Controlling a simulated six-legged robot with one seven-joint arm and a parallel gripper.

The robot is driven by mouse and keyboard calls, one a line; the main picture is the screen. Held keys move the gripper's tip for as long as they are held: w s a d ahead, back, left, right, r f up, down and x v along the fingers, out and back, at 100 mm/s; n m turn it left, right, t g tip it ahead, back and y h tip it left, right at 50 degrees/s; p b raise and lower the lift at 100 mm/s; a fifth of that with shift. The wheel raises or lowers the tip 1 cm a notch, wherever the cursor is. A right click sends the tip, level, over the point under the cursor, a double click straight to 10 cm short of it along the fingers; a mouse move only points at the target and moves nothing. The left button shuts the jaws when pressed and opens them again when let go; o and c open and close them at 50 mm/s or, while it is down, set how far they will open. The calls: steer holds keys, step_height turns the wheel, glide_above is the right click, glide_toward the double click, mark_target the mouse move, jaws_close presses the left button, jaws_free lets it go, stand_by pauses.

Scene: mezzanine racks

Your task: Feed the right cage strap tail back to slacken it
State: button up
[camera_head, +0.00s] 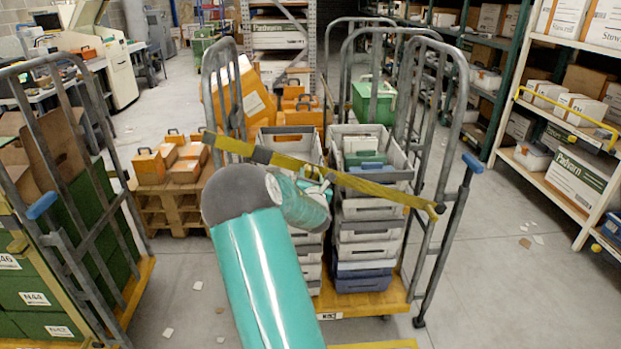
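A roll cage (425,200) with grey tube sides and a yellow-orange base stands in the middle, right of another cage at the left edge. A yellow strap (385,192) runs across its open front, from the left side post down to the right side post. A dark piece, perhaps a buckle, shows on the strap left of centre. My teal arm reaches up in front of the cage. My gripper (325,181) is at the strap near its middle, small and partly hidden by my arm. I cannot tell whether it touches the strap or where the loose tail lies.
Stacked grey and blue totes (368,235) fill the cage. The left cage (85,235) holds green crates. Orange cases (168,160) sit on a wooden pallet behind. A cream shelf rack (535,150) stands at right. The floor (490,275) at right front is clear except for scraps.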

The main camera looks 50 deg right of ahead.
steer(key=c, duration=0.6)
steer(key=shift+w+a+r, duration=0.45)
steer(key=shift+w+a, duration=0.35)
steer(key=shift+w, duration=0.1)
steer(key=shift+w+a+r, duration=0.5)
steer(key=shift+w+a, duration=0.3)
steer(key=shift+w, duration=0.15)
steer(key=shift+w+a+r, duration=0.45)
steer(key=shift+w+a, duration=0.35)
steer(key=shift+w, duration=0.1)
steer(key=o, duration=1.4)
steer(key=shift+a, duration=0.15)
steer(key=shift+d, duration=0.2)
steer(key=shift+s+a, duration=0.1)
steer(key=shift+s, duration=0.05)
steer(key=shift+s+a, duration=0.25)
steer(key=v, duration=1.3)
steer(key=shift+d, duration=0.1)
